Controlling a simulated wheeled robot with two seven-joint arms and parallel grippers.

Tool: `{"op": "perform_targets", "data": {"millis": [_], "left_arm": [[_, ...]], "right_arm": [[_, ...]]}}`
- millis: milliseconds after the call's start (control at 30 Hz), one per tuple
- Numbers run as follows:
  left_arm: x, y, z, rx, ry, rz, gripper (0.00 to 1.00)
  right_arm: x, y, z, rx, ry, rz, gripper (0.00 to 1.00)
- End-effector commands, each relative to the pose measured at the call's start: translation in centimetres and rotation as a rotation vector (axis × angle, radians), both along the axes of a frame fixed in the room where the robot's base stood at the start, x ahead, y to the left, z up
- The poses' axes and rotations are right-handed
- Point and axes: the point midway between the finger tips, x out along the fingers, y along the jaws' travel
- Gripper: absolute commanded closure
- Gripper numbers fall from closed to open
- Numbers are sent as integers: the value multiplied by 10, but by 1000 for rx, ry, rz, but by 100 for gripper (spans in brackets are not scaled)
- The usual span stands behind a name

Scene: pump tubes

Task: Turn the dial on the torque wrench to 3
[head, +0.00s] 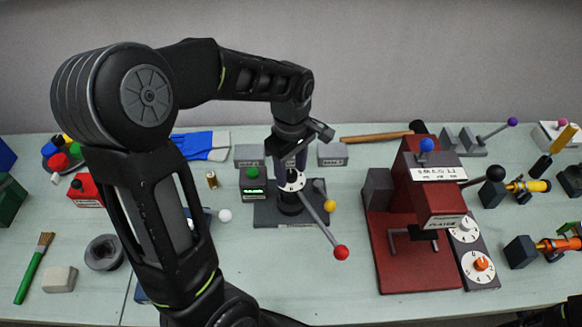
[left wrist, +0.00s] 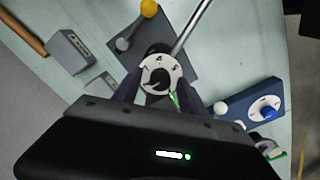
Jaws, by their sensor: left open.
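The torque wrench, a grey rod (head: 318,221) with a red ball end, stands on a dark base plate (head: 262,216). Its white dial (head: 291,181) with a black centre knob also shows in the left wrist view (left wrist: 174,69). Dark marks ring the dial; I cannot tell which number is set. My left gripper (head: 290,163) points down over the dial. In the left wrist view the open fingers of my left gripper (left wrist: 158,88) lie on both sides of the dial; contact cannot be told. My right gripper is out of view.
A yellow ball on a short lever (head: 330,205) stands beside the rod. A red press (head: 420,180) and two white dials (head: 463,229) stand right. Tools and boxes crowd the left side.

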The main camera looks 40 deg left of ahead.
Motion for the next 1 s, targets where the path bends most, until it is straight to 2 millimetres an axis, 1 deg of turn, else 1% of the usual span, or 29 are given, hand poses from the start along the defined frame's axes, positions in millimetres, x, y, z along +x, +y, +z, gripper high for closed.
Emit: {"op": "perform_targets", "data": {"millis": [133, 733, 1000], "left_arm": [[0, 0, 0, 0, 0, 0, 51], [0, 0, 0, 0, 0, 0, 100], [0, 0, 1, 0, 0, -1, 100]], "right_arm": [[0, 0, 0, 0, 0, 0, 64], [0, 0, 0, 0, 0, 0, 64], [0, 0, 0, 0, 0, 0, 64]]}}
